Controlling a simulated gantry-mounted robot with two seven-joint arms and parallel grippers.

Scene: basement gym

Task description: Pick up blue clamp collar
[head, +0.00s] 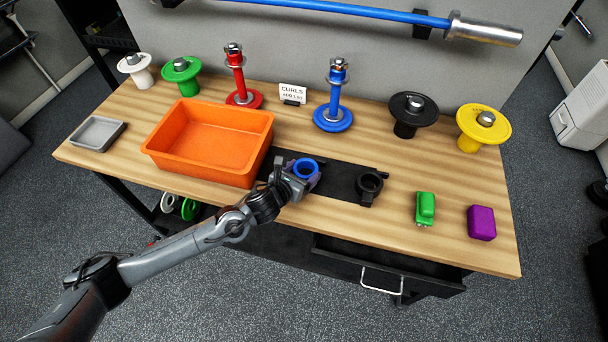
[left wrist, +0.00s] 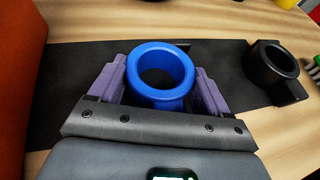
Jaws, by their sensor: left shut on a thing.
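The blue clamp collar (head: 306,168) is a ring at the left part of the black mat (head: 338,178) on the wooden bench. My left gripper (head: 300,178) is shut on it. In the left wrist view the collar (left wrist: 161,75) sits between the two purple finger pads, one on each side, with its round hole facing the camera. I cannot tell whether the collar still touches the mat. My right gripper is not in view.
A black clamp collar (head: 369,186) lies on the mat to the right. An orange bin (head: 207,143) stands close to the left. Red (head: 237,80) and blue (head: 333,105) posts stand behind. A green brush (head: 425,207) and purple block (head: 481,222) lie right.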

